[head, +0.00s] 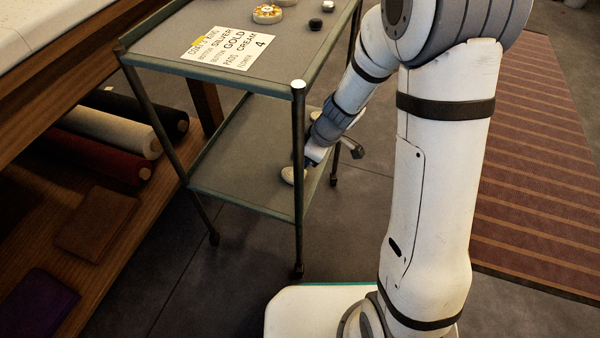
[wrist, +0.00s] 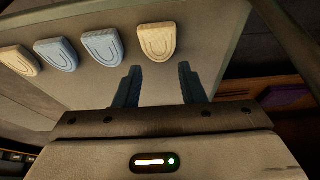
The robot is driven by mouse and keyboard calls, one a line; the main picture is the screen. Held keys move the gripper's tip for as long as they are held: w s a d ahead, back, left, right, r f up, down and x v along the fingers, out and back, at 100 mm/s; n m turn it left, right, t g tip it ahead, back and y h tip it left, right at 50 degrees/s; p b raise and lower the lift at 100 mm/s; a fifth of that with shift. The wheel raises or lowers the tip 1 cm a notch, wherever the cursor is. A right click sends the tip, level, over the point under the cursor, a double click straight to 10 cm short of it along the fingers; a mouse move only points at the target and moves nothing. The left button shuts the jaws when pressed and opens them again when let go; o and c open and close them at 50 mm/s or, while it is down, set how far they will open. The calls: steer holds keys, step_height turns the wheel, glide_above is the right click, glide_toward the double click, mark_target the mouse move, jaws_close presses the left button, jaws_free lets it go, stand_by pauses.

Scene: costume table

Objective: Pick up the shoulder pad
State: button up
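In the head view my gripper (head: 313,156) reaches over the lower shelf. The fingers hold nothing.
The trolley's upper shelf (head: 300,38) is above the pads, with a corner post (head: 298,180) near my gripper. A card (head: 231,48) there reads "PADS CREAM". Fabric rolls (head: 110,130) lie left under a table. A striped rug (head: 530,170) is at right.

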steer(key=shift+o, duration=1.1)
steer(key=shift+s+a, duration=0.15)
steer(key=shift+a, duration=0.2)
steer(key=o, duration=0.3)
steer(key=shift+a+f, duration=0.2)
steer(key=shift+f, duration=0.3)
steer(key=o, duration=0.3)
steer(key=b+x, duration=0.1)
steer(key=x, duration=0.1)
steer(key=b+x, duration=0.1)
steer(key=x, duration=0.1)
steer(key=d+b+x, duration=0.1)
steer(key=x, duration=0.2)
steer(key=shift+f, duration=0.1)
steer(key=c, duration=1)
